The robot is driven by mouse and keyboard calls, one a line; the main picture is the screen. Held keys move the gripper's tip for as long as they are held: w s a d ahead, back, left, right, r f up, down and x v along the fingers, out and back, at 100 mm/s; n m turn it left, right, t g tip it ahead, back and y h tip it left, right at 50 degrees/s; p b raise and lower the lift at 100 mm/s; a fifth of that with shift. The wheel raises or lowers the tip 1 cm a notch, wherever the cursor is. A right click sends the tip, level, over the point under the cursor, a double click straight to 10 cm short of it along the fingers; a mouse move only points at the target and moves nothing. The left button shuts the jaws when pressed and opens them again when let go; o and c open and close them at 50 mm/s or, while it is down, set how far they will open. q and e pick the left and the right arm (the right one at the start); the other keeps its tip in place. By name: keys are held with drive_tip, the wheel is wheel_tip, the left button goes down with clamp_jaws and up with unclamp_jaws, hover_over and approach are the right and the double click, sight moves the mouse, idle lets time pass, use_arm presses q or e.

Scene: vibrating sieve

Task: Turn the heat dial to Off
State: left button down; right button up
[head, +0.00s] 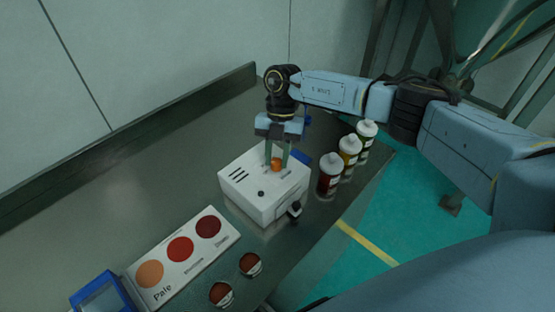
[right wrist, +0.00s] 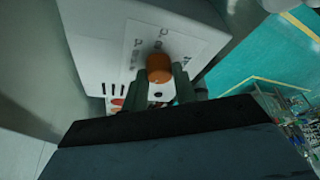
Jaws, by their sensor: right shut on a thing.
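The heat dial is an orange round knob (head: 277,164) on top of a white box-shaped device (head: 250,201). In the right wrist view the orange knob (right wrist: 159,68) sits between the two fingers of my right gripper (right wrist: 158,85). My right gripper (head: 276,156) points down over the device from above, and its fingers are shut on the knob. Small printed marks lie around the knob, but they are too small to read, so I cannot tell the dial's setting. My left gripper is not in view.
Several white-capped bottles (head: 329,175) stand right of the device near the table's edge. A colour card (head: 183,262) with three round swatches lies in front, with two small round dishes (head: 250,264) beside it. A blue-framed object (head: 101,294) is at lower left. The table's left part is clear.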

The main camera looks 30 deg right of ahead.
drive_tip(key=shift+w+a+n+h+b, duration=0.1)
drive_tip(key=shift+n+h+b, duration=0.4)
drive_tip(key=shift+n, duration=0.6)
drive_tip(key=o, duration=1)
drive_tip(key=b+v, duration=0.1)
drive_tip(key=v, duration=0.5)
drive_tip(key=b+v, duration=0.1)
drive_tip(key=v, duration=0.6)
drive_tip(key=shift+w+r, duration=0.15)
drive_tip(key=shift+w, duration=0.15)
drive_tip(key=shift+s+g, duration=0.1)
drive_tip(key=shift+g, duration=0.2)
